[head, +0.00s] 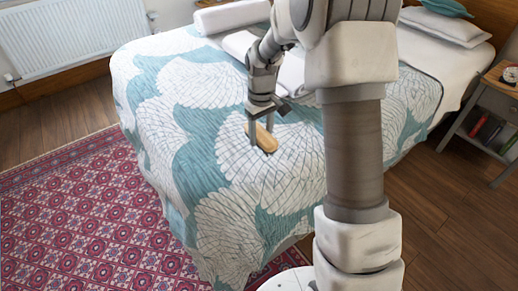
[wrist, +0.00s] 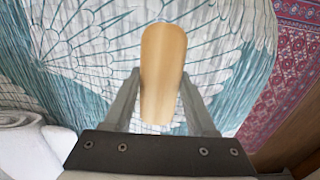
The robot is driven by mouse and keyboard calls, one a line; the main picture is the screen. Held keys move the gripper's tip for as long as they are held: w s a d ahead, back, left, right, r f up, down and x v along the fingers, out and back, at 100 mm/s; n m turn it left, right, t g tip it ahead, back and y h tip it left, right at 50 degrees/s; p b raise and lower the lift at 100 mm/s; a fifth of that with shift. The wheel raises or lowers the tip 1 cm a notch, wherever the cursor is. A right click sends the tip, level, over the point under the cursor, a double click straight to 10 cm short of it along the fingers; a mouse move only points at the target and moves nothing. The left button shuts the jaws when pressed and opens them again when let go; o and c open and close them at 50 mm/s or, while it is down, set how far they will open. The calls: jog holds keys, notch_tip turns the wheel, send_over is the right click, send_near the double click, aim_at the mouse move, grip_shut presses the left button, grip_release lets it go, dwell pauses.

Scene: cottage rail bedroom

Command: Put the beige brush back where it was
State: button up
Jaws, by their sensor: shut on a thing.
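The beige brush (head: 262,138) shows at the front part of the bed, between the fingers of my gripper (head: 261,142). In the wrist view the brush (wrist: 162,72) is a long, smooth, wood-coloured shape with a rounded end, pointing away from my gripper (wrist: 162,103). The two grey fingers press on its sides near its lower part. Its underside is hidden. The brush is close to the patterned bedspread (head: 190,110); I cannot tell whether it touches it.
White rolled towels (head: 232,16) and pillows (head: 445,24) lie farther back on the bed. A nightstand (head: 490,105) stands at the right. A red patterned rug (head: 90,215) covers the floor at the left. The bedspread around my gripper is clear.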

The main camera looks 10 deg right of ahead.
aim_at(259, 146)
jog(key=shift+a+f, duration=0.25)
jog(key=shift+a, duration=0.05)
jog(key=shift+f, duration=0.25)
jog(key=shift+f+b, duration=0.85)
jog(key=shift+f, duration=0.85)
jog(key=shift+f, duration=0.1)
jog(key=o, duration=1.2)
